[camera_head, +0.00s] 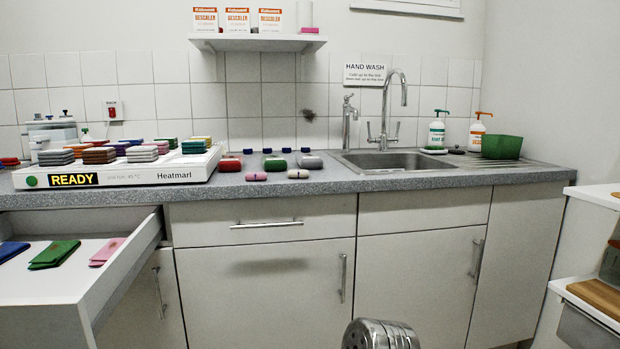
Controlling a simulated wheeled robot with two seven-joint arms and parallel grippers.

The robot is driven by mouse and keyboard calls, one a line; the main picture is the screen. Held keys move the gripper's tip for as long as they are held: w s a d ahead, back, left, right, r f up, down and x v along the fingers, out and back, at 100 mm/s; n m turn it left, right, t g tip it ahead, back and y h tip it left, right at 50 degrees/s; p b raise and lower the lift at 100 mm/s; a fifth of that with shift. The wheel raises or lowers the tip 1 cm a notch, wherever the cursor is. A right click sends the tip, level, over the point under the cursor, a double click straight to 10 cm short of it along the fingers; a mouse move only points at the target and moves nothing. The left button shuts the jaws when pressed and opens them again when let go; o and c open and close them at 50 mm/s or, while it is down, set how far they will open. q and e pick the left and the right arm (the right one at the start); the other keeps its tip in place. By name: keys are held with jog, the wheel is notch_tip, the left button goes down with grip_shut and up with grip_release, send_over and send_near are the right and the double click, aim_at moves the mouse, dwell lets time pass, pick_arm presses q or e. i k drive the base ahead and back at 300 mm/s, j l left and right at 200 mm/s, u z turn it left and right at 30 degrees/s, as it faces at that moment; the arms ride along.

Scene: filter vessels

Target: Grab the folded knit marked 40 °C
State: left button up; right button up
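No marking of 40 °C is legible on any folded item. Several stacks of coloured folded pieces sit on the white Heatmarl warmer (190,174), among them a grey stack (143,154), a brown stack (99,155) and a dark green stack (194,147). The warmer shows a yellow READY label; its small print is too fine to read surely. In the open drawer (40,284) at left lie a blue flat folded piece (10,251), a green one (55,254) and a pink one (107,252). Neither of my grippers is in view.
Small coloured pieces, including a red one (230,164) and a green one (274,164), lie on the grey counter (340,182) right of the warmer. A sink (395,160), soap bottles (437,130) and a green tub (501,147) are further right. The drawer juts out from the counter.

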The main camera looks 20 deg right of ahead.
aim_at(271, 161)
jog(key=i+l+z, duration=0.2)
jog(key=l, duration=0.15)
jog(key=i+l+z, duration=0.15)
jog(key=l, duration=0.25)
jog(key=i+l+z, duration=0.2)
jog(key=l, duration=0.15)
jog(key=k, duration=0.05)
